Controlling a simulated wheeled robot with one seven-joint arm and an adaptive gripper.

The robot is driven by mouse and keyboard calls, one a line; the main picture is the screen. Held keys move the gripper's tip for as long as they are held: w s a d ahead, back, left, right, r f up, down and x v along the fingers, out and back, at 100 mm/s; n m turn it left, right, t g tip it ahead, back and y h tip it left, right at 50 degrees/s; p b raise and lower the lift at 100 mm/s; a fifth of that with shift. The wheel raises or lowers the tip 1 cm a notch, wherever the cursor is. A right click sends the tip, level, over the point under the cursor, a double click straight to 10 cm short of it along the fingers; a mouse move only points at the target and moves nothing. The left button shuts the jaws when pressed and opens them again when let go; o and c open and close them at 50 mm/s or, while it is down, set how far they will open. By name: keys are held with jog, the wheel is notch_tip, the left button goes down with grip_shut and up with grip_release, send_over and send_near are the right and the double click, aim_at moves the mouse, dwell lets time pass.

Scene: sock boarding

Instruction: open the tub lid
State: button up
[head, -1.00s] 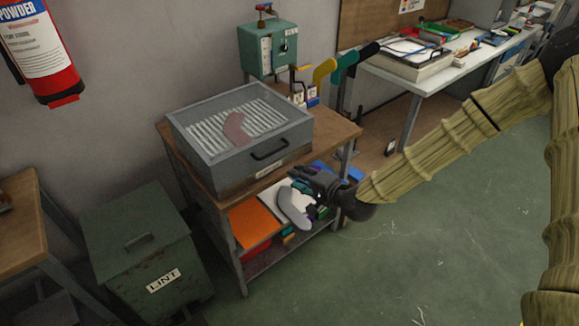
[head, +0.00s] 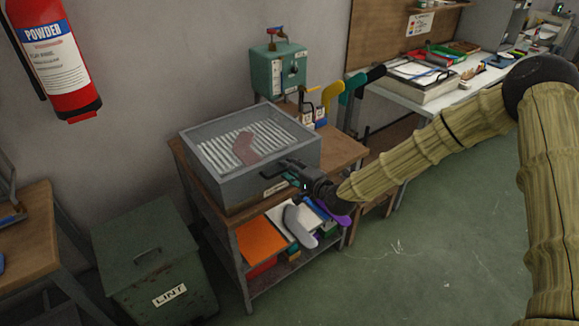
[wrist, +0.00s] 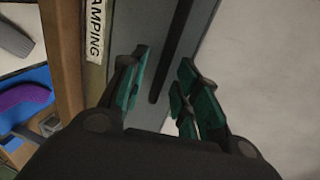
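The tub (head: 225,192) is a grey box on a wooden-topped bench. Its see-through lid (head: 285,142) is shut flat, and a pinkish sock (head: 245,149) and white ridges show through it. In the wrist view my gripper (wrist: 161,82) is open, with green-padded fingers apart. The dark bar handle (wrist: 171,52) appears between and ahead of the fingertips. I cannot tell whether they touch it.
The bench's lower shelf holds an orange sheet (head: 261,240) and a grey sock shape (head: 300,226). A green box (head: 279,72) and coloured sock forms (head: 331,92) stand behind the tub. A lint bin (head: 150,255) stands left. Open floor lies right.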

jog(key=shift+x, duration=0.75)
jog(key=shift+s, duration=0.1)
jog(key=shift+c, duration=0.2)
grip_shut()
